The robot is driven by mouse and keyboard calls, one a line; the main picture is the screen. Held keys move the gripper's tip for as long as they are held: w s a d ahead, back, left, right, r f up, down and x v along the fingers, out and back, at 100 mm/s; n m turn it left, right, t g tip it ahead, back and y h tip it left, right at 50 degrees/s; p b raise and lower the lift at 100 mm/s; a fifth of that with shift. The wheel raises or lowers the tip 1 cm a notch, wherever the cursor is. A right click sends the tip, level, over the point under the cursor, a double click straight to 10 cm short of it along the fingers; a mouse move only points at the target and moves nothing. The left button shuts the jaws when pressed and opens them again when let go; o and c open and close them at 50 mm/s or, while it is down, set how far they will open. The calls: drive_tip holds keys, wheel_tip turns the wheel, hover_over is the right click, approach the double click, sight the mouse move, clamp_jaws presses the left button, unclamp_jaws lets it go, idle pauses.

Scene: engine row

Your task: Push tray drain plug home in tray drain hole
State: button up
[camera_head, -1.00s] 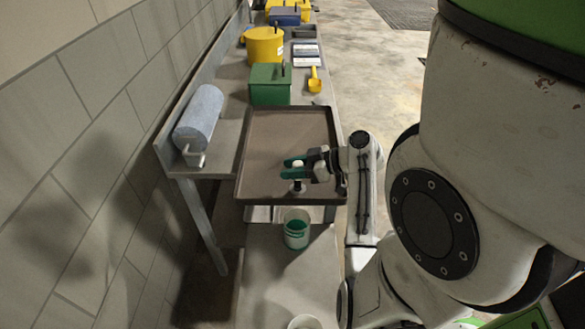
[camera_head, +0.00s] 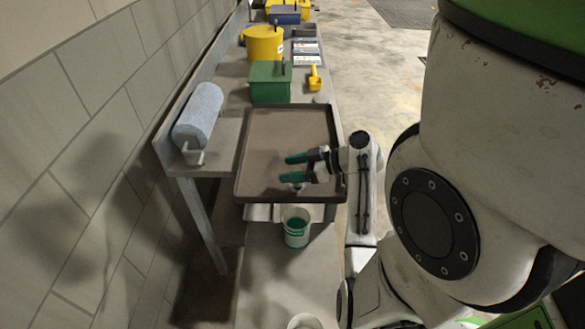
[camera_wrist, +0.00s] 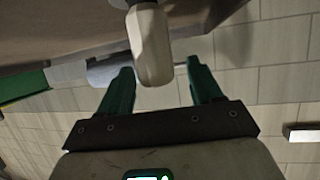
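My gripper (camera_head: 288,168) is open and empty, its two green fingers spread above the near part of the dark tray (camera_head: 257,150). The pale tray drain plug (camera_head: 298,187) shows partly below the lower finger in the head view. In the wrist view the plug (camera_wrist: 149,45) is a white, faceted piece just beyond the fingertips, in line with the gap between the fingers (camera_wrist: 157,80). The tray drain hole is hidden, so I cannot tell how deep the plug sits.
A white bucket with green inside (camera_head: 296,227) stands below the tray's near edge. A green box (camera_head: 270,83) is behind the tray, with a yellow scoop (camera_head: 315,78) to its right. A blue roll (camera_head: 198,115) lies left, near the wall.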

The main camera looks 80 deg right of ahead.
wheel_tip(320, 180, up, 3)
drive_tip(key=shift+f, duration=0.15)
drive_tip(key=s+a+r+p, duration=0.1)
drive_tip(key=s+a+r, duration=0.8)
drive_tip(key=s+r, duration=0.1)
drive_tip(key=shift+s+r, duration=0.15)
drive_tip(key=shift+s, duration=0.25)
drive_tip(key=shift+w, duration=0.1)
idle(0.4)
